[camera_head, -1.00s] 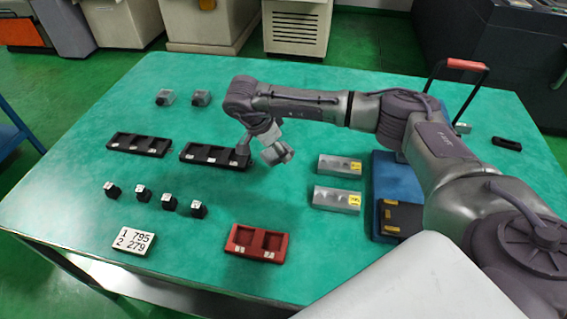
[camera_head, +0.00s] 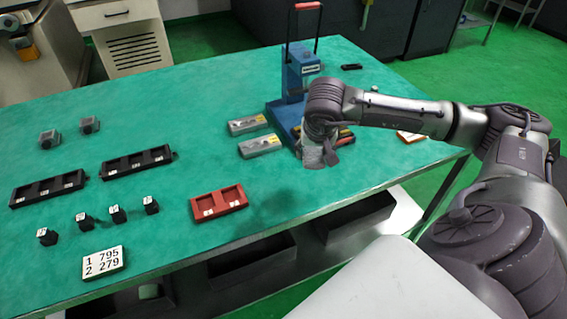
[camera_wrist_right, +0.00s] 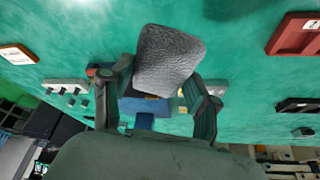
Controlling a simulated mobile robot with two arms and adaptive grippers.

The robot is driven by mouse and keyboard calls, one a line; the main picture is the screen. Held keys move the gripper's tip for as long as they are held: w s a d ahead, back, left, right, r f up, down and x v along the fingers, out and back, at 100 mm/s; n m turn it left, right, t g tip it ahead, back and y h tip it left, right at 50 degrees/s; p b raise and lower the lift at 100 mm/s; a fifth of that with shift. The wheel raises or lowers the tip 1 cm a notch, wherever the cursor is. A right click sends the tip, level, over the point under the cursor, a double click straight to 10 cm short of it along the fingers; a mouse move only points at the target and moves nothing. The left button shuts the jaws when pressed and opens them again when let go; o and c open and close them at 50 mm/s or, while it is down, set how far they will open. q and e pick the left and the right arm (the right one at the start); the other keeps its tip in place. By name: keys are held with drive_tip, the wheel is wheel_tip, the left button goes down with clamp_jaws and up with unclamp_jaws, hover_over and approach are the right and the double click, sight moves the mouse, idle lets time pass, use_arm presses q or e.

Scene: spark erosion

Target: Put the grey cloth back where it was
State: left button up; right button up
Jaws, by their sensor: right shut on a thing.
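The grey cloth (camera_wrist_right: 168,58) is a crumpled, textured bundle between the fingers of my right gripper (camera_wrist_right: 163,78) in the right wrist view. In the head view, my right gripper (camera_head: 324,148) is shut on the cloth (camera_head: 313,157), which hangs above the green table just in front of the blue press. A soft shadow lies on the table to its left. My left gripper is not in view.
The blue press (camera_head: 299,72) with a red-handled lever stands behind the gripper. Two grey metal blocks (camera_head: 260,146) lie to its left. A red tray (camera_head: 219,202), black trays (camera_head: 137,163) and several small black blocks stand further left. A white card (camera_head: 408,137) lies right.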

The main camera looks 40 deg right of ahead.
drive_tip(key=shift+s, duration=0.3)
drive_tip(key=b, duration=0.2)
hover_over(271, 182)
drive_tip(key=s, duration=0.1)
drive_tip(key=f, duration=0.6)
drive_tip(key=shift+s+a+f, duration=0.15)
drive_tip(key=shift+s+f, duration=0.05)
drive_tip(key=shift+f, duration=0.2)
drive_tip(key=shift+w+a+f, duration=0.1)
drive_tip(key=shift+w+a, duration=0.05)
wheel_tip(271, 182, down, 4)
drive_tip(key=b, duration=0.2)
drive_tip(key=shift+f+b, duration=0.15)
drive_tip(key=shift+b, duration=0.2)
drive_tip(key=o, duration=1)
